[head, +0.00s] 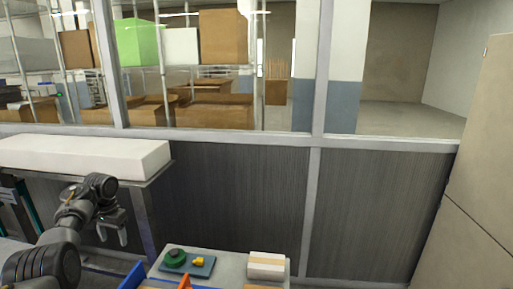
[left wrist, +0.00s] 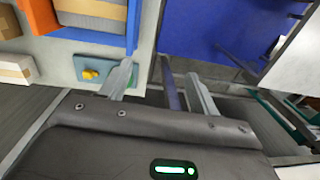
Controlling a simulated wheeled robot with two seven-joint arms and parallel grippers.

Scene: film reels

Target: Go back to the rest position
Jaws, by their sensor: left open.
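My left gripper (head: 113,238) hangs at the left of the head view, over the floor between the white-topped bench and the small table. Its two fingers are apart with nothing between them. In the left wrist view the open fingers (left wrist: 160,73) show over the floor gap. One finger overlaps the blue plate in the picture; I cannot tell any contact. A green reel (head: 175,257) and a yellow piece (head: 198,261) lie on the blue plate (head: 205,270) on the table. My right gripper is not in view.
A grey table (head: 232,262) carries a white and tan box (head: 267,265), an orange part (head: 184,282) and a blue bin edge (head: 133,277). A white-topped bench (head: 80,155) stands at left. A windowed partition (head: 230,195) closes the back; a tan cabinet (head: 480,170) stands right.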

